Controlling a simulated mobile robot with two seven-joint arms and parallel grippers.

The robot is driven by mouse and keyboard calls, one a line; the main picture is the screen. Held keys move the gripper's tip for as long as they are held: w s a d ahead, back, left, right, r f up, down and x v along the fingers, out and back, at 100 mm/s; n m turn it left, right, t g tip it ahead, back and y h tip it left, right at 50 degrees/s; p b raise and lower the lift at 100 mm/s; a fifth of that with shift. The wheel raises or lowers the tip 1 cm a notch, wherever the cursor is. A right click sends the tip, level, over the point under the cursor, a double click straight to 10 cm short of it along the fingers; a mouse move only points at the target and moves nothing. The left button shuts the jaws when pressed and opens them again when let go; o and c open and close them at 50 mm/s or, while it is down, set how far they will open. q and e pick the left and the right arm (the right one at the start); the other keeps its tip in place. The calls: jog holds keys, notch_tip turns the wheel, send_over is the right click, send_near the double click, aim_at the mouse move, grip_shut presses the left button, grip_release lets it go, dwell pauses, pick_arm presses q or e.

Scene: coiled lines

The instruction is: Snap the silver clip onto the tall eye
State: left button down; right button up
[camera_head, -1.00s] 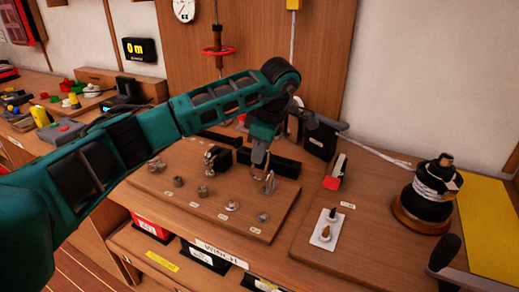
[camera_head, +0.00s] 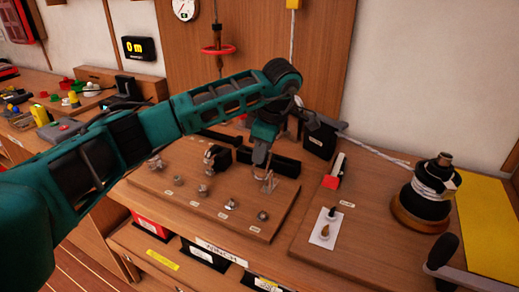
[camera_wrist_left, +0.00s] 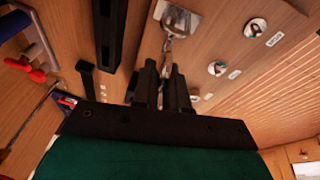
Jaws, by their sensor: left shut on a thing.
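My left gripper (camera_head: 259,162) points down over the back right part of the wooden board and is shut on the silver clip. In the left wrist view the silver clip (camera_wrist_left: 168,43) shows as a thin bright piece beyond the fingertips (camera_wrist_left: 165,72). The tall eye (camera_head: 269,184) stands on the board just beside the fingertips; in the left wrist view its silver plate and ring (camera_wrist_left: 179,20) are at the top. The clip's end overlaps the eye's ring there; I cannot tell whether it is around the ring or only against it. My right gripper is not in view.
Several small metal fittings, such as a round one (camera_head: 231,203), stand in front on the board (camera_head: 160,190). A black bar (camera_head: 285,166) lies behind the eye. A rope-wound winch (camera_head: 432,195) and a red-ended tool (camera_head: 334,175) are to the right.

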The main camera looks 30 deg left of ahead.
pick_arm(q)
jog(key=shift+d+f, duration=0.2)
jog(key=shift+d, duration=0.7)
jog(key=shift+d+f, duration=0.1)
jog(key=shift+d, duration=0.1)
jog(key=shift+d+r+p, duration=0.3)
jog(key=shift+d+p, duration=0.05)
jog(key=shift+d, duration=0.25)
jog(key=shift+a+r, duration=0.1)
jog(key=shift+r, duration=0.05)
dwell(0.4)
jog(key=shift+r+p, duration=0.8)
jog(key=shift+r, duration=0.1)
jog(key=c, duration=1.1)
grip_release()
